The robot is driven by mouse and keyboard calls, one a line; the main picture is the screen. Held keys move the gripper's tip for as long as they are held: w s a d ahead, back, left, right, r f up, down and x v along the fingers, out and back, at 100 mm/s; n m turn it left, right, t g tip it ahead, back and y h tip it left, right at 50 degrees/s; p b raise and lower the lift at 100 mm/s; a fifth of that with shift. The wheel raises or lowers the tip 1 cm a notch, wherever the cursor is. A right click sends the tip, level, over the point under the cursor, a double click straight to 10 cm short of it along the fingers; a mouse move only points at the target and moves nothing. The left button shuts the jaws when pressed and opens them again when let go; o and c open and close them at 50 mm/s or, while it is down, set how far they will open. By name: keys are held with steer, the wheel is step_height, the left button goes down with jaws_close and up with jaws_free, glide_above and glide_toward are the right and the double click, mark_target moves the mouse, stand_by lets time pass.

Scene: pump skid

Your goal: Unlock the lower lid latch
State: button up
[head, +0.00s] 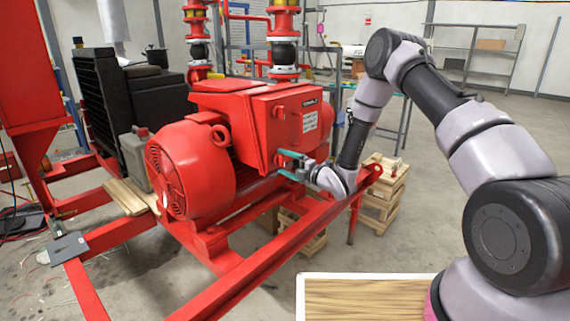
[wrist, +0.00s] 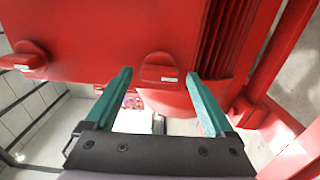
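The red terminal box (head: 262,125) sits on the side of the red motor, its lid facing my arm. The upper lid latch (head: 278,112) is a small red knob on the lid; it shows at the left of the wrist view (wrist: 27,60). The lower lid latch (wrist: 160,70), red with a small pale label, lies between my teal fingertips in the wrist view. My gripper (head: 288,164) is open, one finger on each side of that latch, with narrow gaps showing. In the head view my fingers hide most of the lower latch. Whether the fingertips reach past its face is unclear.
The finned red motor (head: 190,170) is under and beside the box, on red skid rails (head: 265,262). Wooden crates (head: 383,190) stand on the floor behind my wrist. A wooden board (head: 365,298) is at the front. Open floor lies to the right.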

steer(key=shift+d, duration=0.1)
steer(key=v, duration=1)
steer(key=shift+s+d, duration=0.2)
steer(key=shift+s, duration=0.05)
